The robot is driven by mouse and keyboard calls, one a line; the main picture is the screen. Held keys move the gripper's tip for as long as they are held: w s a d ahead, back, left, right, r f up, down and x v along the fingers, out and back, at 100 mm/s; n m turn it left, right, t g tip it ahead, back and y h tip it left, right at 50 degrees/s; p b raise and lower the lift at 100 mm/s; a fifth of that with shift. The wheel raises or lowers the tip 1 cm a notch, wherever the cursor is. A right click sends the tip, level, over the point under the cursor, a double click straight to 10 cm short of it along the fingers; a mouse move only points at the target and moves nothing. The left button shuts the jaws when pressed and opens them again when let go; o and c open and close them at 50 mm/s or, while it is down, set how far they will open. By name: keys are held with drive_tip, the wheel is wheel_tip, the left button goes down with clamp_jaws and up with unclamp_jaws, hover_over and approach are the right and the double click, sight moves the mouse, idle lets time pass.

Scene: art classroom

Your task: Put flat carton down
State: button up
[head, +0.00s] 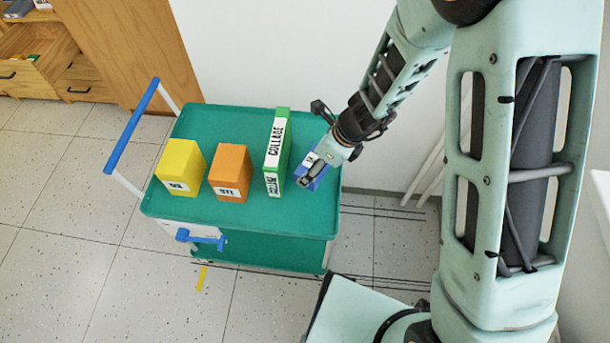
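A blue carton (321,170) with a white label is at the right end of the cart's green top tray (243,210). My gripper (310,172) is at this carton and covers much of it. One dark finger lies across its near side; the other finger is hidden, so I cannot tell whether the grip is closed. I cannot tell whether the carton touches the tray. A thin green carton (286,146) labelled "COLLAGE" stands upright just left of the blue carton. I cannot tell for sure which of these is the flat carton.
An orange carton (232,168) and a yellow carton (183,162) stand further left on the tray. The cart has a blue handle (132,125) at its left. The tray's front strip is bare. A wall is behind, and a wooden cabinet (125,50) with open drawer stands back left.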

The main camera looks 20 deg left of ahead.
wheel_tip(320, 180, down, 6)
drive_tip(key=b, duration=0.3)
drive_tip(key=shift+f, duration=0.25)
drive_tip(key=shift+f+b, duration=0.15)
drive_tip(key=shift+b, duration=0.15)
drive_tip(key=o, duration=1.3)
drive_tip(key=shift+r+p, duration=0.3)
drive_tip(key=shift+p, duration=0.05)
drive_tip(key=p+v, duration=0.5)
drive_tip(key=v, duration=0.6)
drive_tip(key=shift+d+r, duration=0.25)
drive_tip(key=shift+r, duration=0.1)
